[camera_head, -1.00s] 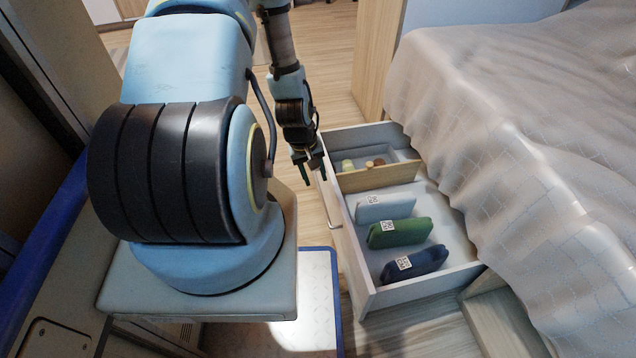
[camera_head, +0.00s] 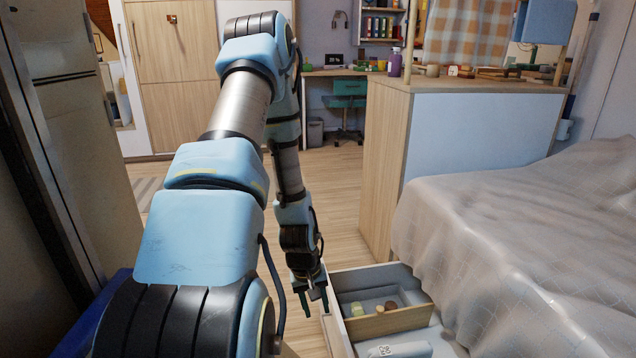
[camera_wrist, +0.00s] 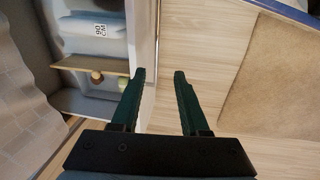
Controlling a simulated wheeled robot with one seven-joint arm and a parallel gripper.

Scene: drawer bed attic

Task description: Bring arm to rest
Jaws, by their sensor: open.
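My arm reaches forward over the floor in the head view, folded with its forearm hanging down. My gripper (camera_head: 313,303) points downward at the left front edge of the open bed drawer (camera_head: 335,330). Its two dark green fingers are apart with nothing between them. In the wrist view my gripper (camera_wrist: 160,75) is open above bare wood floor, just beside the drawer front (camera_wrist: 143,40). The drawer's partition (camera_wrist: 92,64) and a light grey case with a printed label (camera_wrist: 92,27) show there.
Small round items (camera_head: 390,305) lie in the drawer's rear compartment. The bed (camera_head: 530,230) fills the right side. A wooden cabinet (camera_head: 385,165) stands behind the drawer. A fridge-like tall unit (camera_head: 75,130) is at the left. The floor (camera_head: 345,220) ahead is clear.

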